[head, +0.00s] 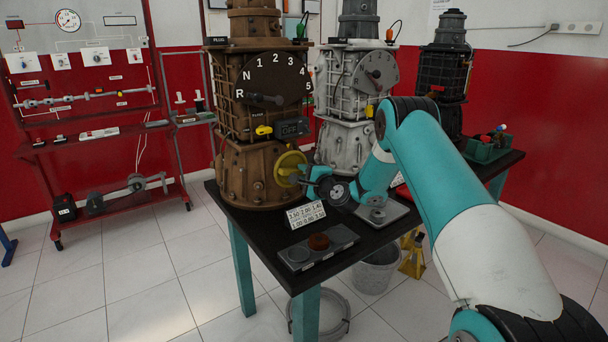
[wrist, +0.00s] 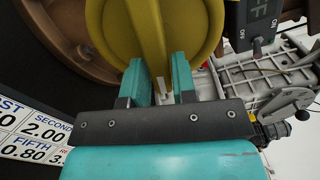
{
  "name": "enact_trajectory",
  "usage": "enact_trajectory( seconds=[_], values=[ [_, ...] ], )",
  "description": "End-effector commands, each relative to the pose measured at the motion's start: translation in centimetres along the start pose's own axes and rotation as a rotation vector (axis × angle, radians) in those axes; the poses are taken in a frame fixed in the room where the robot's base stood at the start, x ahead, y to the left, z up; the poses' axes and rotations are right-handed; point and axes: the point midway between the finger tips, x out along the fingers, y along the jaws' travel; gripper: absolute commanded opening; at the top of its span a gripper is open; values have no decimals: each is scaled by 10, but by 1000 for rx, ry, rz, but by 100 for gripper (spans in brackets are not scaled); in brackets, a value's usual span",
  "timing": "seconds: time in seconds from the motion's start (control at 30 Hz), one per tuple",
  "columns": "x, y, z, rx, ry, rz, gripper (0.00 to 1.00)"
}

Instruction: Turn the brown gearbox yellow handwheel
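The brown gearbox (head: 258,165) stands at the left end of the dark table. Its yellow handwheel (head: 289,168) is low on its right side, and my gripper (head: 302,180) is right at it. In the wrist view the yellow handwheel (wrist: 155,35) fills the top middle. My gripper's two teal fingers (wrist: 160,75) are partly apart, one on each side of the handwheel's raised central rib (wrist: 152,40). Whether both fingers press on the rib cannot be made out. My gripper and wrist hide part of the wheel in the head view.
A grey gearbox (head: 346,105) stands close to the right of the brown one, and a dark gearbox (head: 443,80) stands farther right. A white number card (head: 306,214) and a dark tray (head: 336,240) are on the table in front. A yellow lever (head: 264,130) sits above the handwheel.

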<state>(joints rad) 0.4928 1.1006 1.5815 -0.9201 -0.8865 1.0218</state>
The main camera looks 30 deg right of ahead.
Motion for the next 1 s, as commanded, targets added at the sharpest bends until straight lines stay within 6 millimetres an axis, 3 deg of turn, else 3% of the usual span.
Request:
enact_trajectory(
  seconds=[0.03,0.07,0.47,0.57,0.9,1.0],
  values=[
    [0,0,0,0,0,0,38],
    [0,0,0,0,0,0,44],
    [-9,1,-1,0,1,2,45],
    [-24,3,-2,3,2,3,45],
    [-111,6,-3,6,6,3,45],
    [-127,8,-3,-1,3,-2,45]
  ],
)
